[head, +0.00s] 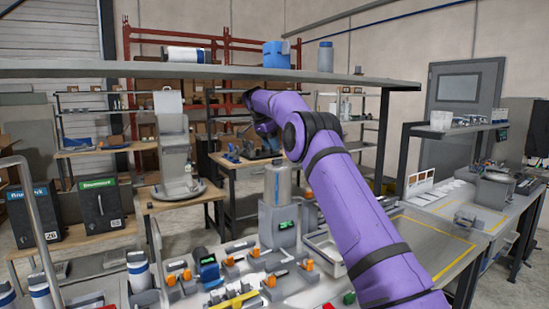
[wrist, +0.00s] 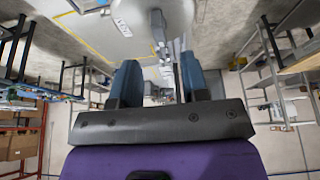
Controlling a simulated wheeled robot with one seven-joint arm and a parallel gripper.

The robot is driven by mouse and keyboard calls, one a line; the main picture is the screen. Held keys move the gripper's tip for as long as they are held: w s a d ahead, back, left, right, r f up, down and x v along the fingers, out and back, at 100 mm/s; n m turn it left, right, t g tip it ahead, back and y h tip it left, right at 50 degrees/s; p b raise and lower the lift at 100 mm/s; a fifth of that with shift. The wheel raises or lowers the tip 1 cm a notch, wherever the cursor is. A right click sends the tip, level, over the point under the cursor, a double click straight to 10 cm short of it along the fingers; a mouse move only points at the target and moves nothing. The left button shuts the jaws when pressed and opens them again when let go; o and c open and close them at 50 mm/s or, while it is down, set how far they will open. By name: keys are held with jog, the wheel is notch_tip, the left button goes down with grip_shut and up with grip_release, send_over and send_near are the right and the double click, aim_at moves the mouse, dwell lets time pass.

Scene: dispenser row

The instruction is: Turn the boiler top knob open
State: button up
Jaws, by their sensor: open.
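My gripper (wrist: 158,76) is open, its two blue fingers apart with nothing seen clasped between them. In the wrist view a pale rounded metal body (wrist: 125,25) with a small label fills the top, and a grey upright fitting (wrist: 158,25) stands against it beyond the fingertips. This may be the boiler and its knob or tap, but I cannot tell for sure. The fingers look apart from the fitting. In the head view my purple arm reaches forward and its far end mostly hides the gripper. No boiler knob can be made out there.
A long grey shelf (head: 230,71) crosses above, near my arm. A grey machine (head: 174,158) stands on a wooden table at left, by two black boxes (head: 104,205). A grey cylinder device (head: 278,218) and several small orange-and-grey parts crowd the bench below. A yellow-lined bench (head: 425,245) is at right.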

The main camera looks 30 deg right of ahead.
aim_at(277, 161)
jog(key=shift+x, duration=3.05)
grip_shut()
